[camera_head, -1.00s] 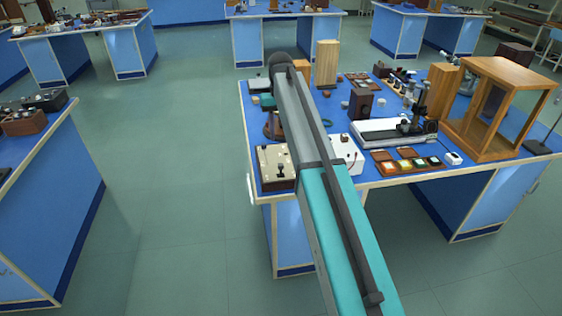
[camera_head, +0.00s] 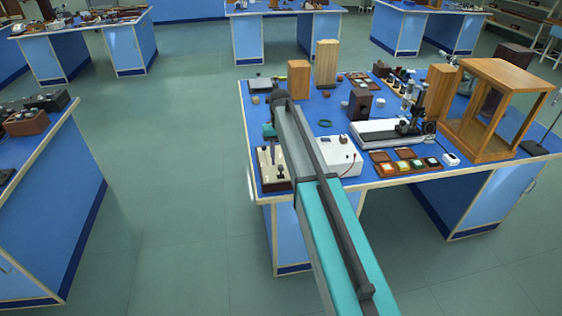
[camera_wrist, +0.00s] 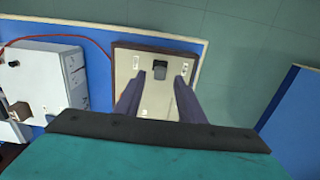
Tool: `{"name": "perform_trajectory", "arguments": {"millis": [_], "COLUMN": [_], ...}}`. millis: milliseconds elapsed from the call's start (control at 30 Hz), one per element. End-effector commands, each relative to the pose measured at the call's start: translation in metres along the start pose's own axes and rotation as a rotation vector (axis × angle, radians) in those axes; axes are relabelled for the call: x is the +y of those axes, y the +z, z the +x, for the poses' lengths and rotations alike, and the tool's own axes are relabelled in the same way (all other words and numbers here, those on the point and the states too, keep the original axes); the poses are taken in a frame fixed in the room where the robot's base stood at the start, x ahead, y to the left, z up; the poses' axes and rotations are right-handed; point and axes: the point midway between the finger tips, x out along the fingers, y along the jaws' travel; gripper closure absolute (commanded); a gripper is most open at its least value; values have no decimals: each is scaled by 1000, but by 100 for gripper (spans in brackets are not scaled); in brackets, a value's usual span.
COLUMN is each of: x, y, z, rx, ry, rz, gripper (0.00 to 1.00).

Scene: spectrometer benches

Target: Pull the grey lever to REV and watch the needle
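The grey lever (camera_wrist: 160,69) stands on a cream panel with a brown frame (camera_wrist: 121,66), near the bench's edge. In the wrist view my gripper (camera_wrist: 159,84) is open, its two dark fingers to either side over the panel. The lever's knob is between and just beyond the fingertips, with no contact visible. In the head view the panel (camera_head: 266,183) is at the bench's front left corner, partly hidden by my arm. Its small markings are too small to read, and I cannot make out a needle.
A white box (camera_head: 337,158) with a red wire stands beside the panel; it also shows in the wrist view (camera_wrist: 47,72). Colored sample plates (camera_head: 405,166), a white instrument base (camera_head: 375,132) and a wooden case (camera_head: 483,143) stand farther right. Open floor lies left of the bench.

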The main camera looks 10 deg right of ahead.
Motion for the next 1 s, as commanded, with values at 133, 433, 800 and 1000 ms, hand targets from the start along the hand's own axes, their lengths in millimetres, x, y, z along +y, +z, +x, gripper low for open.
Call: {"name": "perform_trajectory", "arguments": {"millis": [133,433,800,1000], "x": [0,0,0,0], "y": [0,0,0,0], "z": [14,29,29,29], "rx": [-1,1,1,1], "ry": [0,0,0,0], "rz": [0,0,0,0], "gripper": [64,64,79,100]}}
